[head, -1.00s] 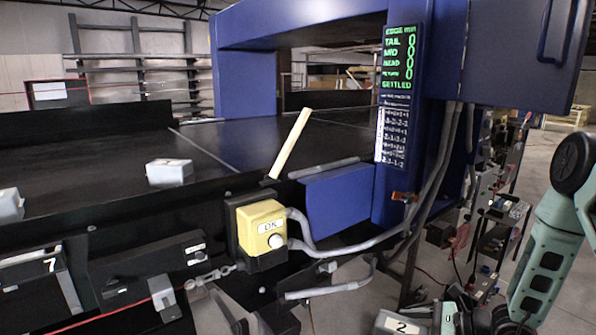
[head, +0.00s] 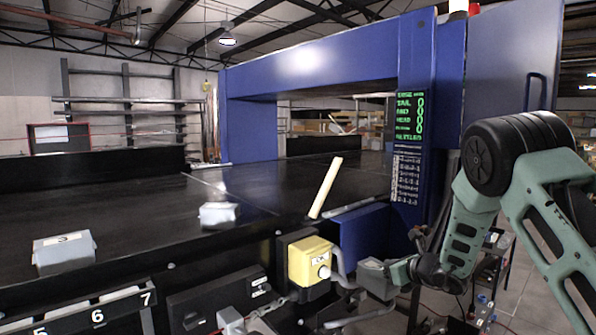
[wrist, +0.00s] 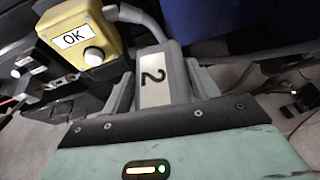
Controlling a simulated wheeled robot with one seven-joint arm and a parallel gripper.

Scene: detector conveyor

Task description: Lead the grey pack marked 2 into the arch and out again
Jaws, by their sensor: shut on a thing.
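The grey pack marked 2 (wrist: 153,78) is between the two fingers of my gripper (wrist: 160,88) in the wrist view. In the head view the same pack (head: 374,272) shows small, right of the yellow OK box, with my gripper (head: 398,272) shut on it. The blue arch (head: 318,62) stands over the black belt (head: 150,203). The pack is in front of the belt's near side, outside the arch. Its far end is partly hidden in the wrist view.
The yellow OK box (head: 309,261) with a white button is close beside the pack. A pale stick (head: 325,188) leans up at the belt's near edge. Two grey packs, one left (head: 64,251) and one nearer the arch (head: 219,214), lie on the belt. A green-lettered display (head: 410,118) is on the arch post.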

